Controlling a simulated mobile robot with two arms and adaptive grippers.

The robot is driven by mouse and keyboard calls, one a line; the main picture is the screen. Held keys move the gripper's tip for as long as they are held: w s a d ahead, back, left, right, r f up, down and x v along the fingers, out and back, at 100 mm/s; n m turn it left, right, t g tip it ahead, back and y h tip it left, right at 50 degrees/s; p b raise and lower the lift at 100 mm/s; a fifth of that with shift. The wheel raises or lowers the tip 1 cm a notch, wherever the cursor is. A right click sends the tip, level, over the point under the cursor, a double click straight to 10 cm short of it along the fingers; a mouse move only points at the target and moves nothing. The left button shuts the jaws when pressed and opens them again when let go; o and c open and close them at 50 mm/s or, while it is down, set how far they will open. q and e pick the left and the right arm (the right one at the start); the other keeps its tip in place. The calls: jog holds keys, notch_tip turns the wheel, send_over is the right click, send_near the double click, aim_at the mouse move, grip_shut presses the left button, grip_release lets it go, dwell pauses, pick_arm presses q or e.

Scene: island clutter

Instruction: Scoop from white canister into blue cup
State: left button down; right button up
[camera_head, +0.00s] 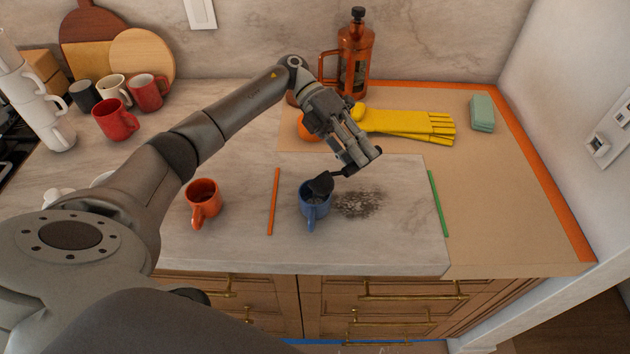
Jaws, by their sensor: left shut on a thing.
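The blue cup (312,212) stands upright on the marble counter, its handle toward the front. My left gripper (362,158) is above and to the right of it, shut on the handle of a black scoop (321,186). The scoop's bowl is at the cup's mouth, over or partly inside the rim; I cannot tell if it touches or what it holds. Dark grounds (360,204) lie scattered on the counter right of the cup. I cannot make out the white canister; white pieces (55,196) show partly behind my left arm. My right gripper is not in view.
An orange cup (203,192) and an orange strip (273,202) are left of the blue cup; a green strip (438,203) is right. Yellow gloves (405,122), a sponge (482,113) and a French press (355,55) are behind. Red mugs (115,120) stand back left.

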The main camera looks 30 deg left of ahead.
pick_arm(q)
jog(key=shift+h+b, duration=0.3)
jog(key=shift+b, duration=0.2)
dwell(0.3)
jog(key=h+b, duration=0.1)
jog(key=b, duration=0.1)
jog(key=g+h+b, duration=0.1)
jog(key=b, duration=0.1)
jog(key=shift+w+a+r+h, duration=0.1)
jog(key=shift+a+h, duration=0.2)
jog(key=shift+h, duration=0.1)
